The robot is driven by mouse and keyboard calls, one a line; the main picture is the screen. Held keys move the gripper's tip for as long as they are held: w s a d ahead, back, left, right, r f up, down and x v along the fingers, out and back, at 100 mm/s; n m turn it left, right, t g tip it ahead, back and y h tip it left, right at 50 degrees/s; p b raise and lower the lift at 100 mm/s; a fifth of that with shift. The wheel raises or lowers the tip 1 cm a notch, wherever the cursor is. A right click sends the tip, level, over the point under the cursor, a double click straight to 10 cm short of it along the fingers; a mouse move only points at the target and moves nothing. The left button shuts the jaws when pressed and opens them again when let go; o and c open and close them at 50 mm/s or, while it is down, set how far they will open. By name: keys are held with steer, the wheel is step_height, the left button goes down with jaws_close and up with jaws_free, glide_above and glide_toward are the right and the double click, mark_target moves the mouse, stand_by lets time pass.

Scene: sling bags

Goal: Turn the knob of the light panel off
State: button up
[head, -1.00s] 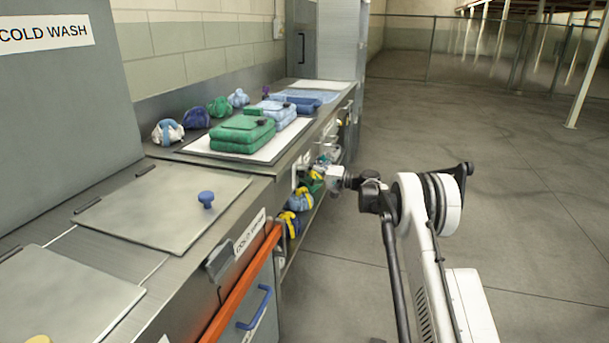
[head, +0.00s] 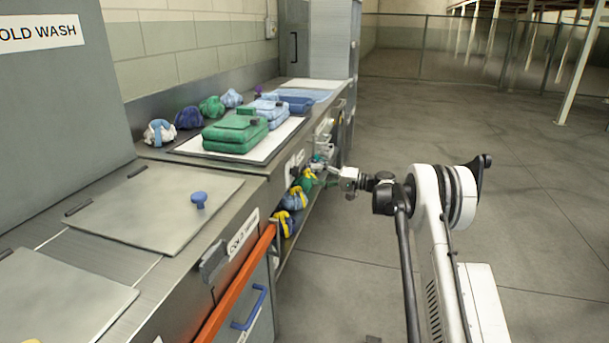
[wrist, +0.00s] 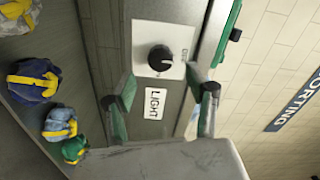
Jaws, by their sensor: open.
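The light panel (wrist: 174,40) is a pale plate on the counter front in the wrist view, with a round black knob (wrist: 160,57) with a white pointer mark. A white "LIGHT" label (wrist: 153,102) sits just below it. My gripper (wrist: 160,76) is open and empty, its dark-and-green fingers on either side of the label and the knob beyond them, between their lines. I cannot see contact with the knob. In the head view my gripper (head: 328,168) is small, beside the counter front, and I cannot make out the knob there.
Several bags with yellow straps (head: 291,200) lie on a shelf under the counter. Folded green bags (head: 236,132) rest on a white-topped mat on the counter. An orange rail (head: 240,283) runs along the nearer front. The floor to the right is clear.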

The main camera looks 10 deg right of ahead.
steer(key=v, duration=0.4)
steer(key=shift+s+d, duration=0.2)
steer(key=shift+d, duration=0.15)
steer(key=s+a+r+g+h, duration=0.2)
steer(key=s+a+r+h, duration=0.2)
steer(key=s+a+r, duration=0.55)
steer(key=s+a+r+h, duration=0.4)
steer(key=s+r, duration=0.3)
steer(key=s, duration=0.5)
steer(key=s+d+f+n+h, duration=0.1)
steer(key=s+f+h, duration=0.15)
steer(key=s, duration=0.95)
steer(key=s+d+f+n+h, duration=0.1)
steer(key=s+f+h, duration=0.15)
steer(key=s, duration=0.85)
steer(key=s+d+f+n+h, duration=0.1)
steer(key=s+f+h, duration=0.15)
steer(key=s, duration=0.95)
step_height(320, 180, up, 14)
steer(key=p, duration=1.3)
steer(key=shift+p, duration=0.3)
